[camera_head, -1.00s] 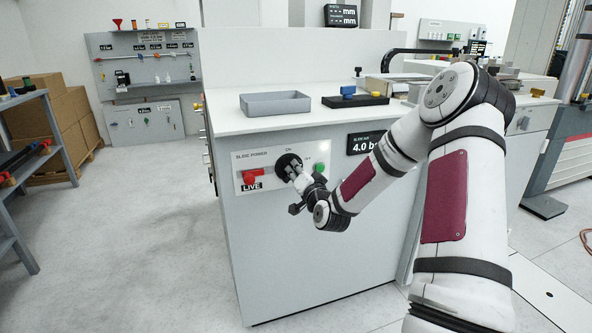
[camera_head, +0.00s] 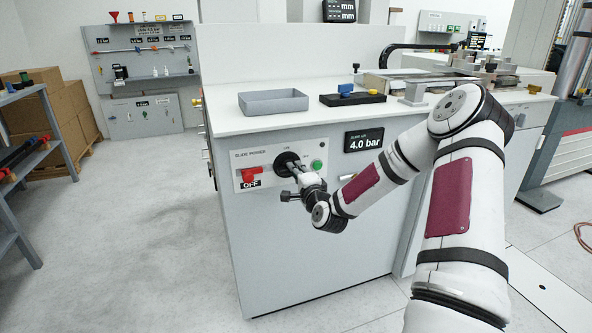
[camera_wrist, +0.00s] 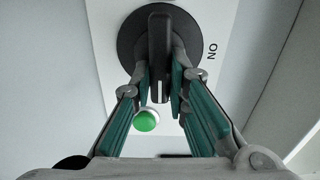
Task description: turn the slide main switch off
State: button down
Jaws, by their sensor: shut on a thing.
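The slide main switch (camera_head: 283,161) is a round black rotary knob on the white SLIDE POWER panel (camera_head: 268,147) of the cabinet front. The sign left of the switch (camera_head: 251,184) reads OFF, below a red part (camera_head: 250,174).
A green button (camera_head: 317,165) sits close to the switch, near my fingers. A pressure display (camera_head: 364,141) reads 4.0 bar. A grey tray (camera_head: 273,102) and a black block (camera_head: 352,99) rest on the worktop above. The floor left of the cabinet is clear.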

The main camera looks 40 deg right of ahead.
jog(key=shift+f+m, duration=0.1)
jog(key=shift+m, duration=0.2)
jog(key=c, duration=1.6)
grip_release()
jog(key=shift+o, duration=0.2)
jog(key=shift+s, duration=0.1)
jog(key=v, duration=1.2)
